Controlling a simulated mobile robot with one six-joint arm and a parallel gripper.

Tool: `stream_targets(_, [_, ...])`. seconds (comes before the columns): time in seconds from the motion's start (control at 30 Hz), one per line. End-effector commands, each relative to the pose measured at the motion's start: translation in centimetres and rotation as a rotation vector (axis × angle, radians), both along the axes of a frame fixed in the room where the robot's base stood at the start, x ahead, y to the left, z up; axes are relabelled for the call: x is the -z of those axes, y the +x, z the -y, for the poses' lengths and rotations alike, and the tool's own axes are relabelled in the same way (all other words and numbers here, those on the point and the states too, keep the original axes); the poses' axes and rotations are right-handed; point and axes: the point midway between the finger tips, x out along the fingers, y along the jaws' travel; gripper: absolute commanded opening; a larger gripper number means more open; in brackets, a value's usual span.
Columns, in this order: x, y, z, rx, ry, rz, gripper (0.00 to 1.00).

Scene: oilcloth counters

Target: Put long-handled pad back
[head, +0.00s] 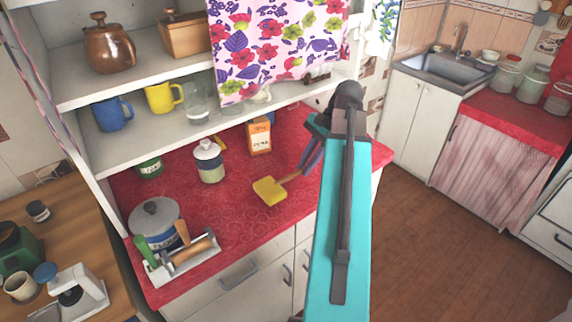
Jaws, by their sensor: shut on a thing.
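The long-handled pad has a yellow head (269,191) and a thin brownish handle (290,178). It is over the red counter, and its head points left and toward the front. My gripper (303,170) is at the handle's far end, to the right of the yellow head, and is shut on the handle. My teal arm hides part of the gripper and of the counter behind it. I cannot tell whether the pad touches the counter or hangs just above it.
The red counter (225,215) is clear around the pad's head. An orange-and-white carton (259,138) and a lidded jar (209,163) stand behind it. A pot (155,222) and a utensil tray (185,262) are at left. Shelves with mugs and a floral cloth (275,45) overhang.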

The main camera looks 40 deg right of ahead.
Motion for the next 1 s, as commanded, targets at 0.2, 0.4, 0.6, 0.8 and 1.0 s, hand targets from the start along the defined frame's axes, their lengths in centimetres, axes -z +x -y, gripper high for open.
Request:
stream_targets(0.2, [-0.1, 0.5, -0.1, -0.009, 0.0, 0.0, 0.0])
stream_targets(0.4, [-0.2, 1.5, 1.2, -0.012, 0.001, -0.001, 0.0])
stream_targets(0.6, [-0.2, 2.6, 3.2, -0.014, 0.001, 0.0, 0.0])
stream_targets(0.8, [-0.2, 3.7, 5.1, -0.013, 0.0, 0.0, 0.0])
stream_targets(1.0, [-0.2, 4.8, 7.1, -0.015, 0.001, 0.0, 0.0])
